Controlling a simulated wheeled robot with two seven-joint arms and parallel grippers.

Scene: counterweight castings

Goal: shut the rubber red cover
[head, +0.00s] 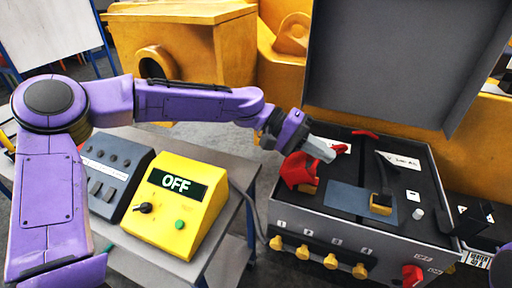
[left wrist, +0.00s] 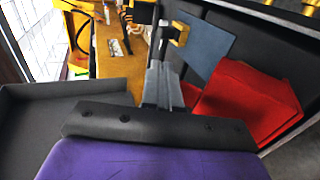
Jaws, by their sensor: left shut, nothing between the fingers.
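The red cover (head: 297,170) is at the left end of the open grey box's top panel. It looks raised and tilted, with a small yellow part just below its right side. My left gripper (head: 322,150) is shut and empty, reaching over the panel just above and right of the cover. In the left wrist view the closed fingers (left wrist: 161,84) lie left of the red cover (left wrist: 245,103), and I cannot tell whether they touch it. My right gripper is not in view.
The grey box (head: 330,228) has its big lid (head: 395,60) standing open behind. A blue plate (head: 345,198) and a black-handled switch (head: 381,185) are right of the cover. A yellow box reading OFF (head: 178,200) and a grey control box (head: 112,172) stand on the left table.

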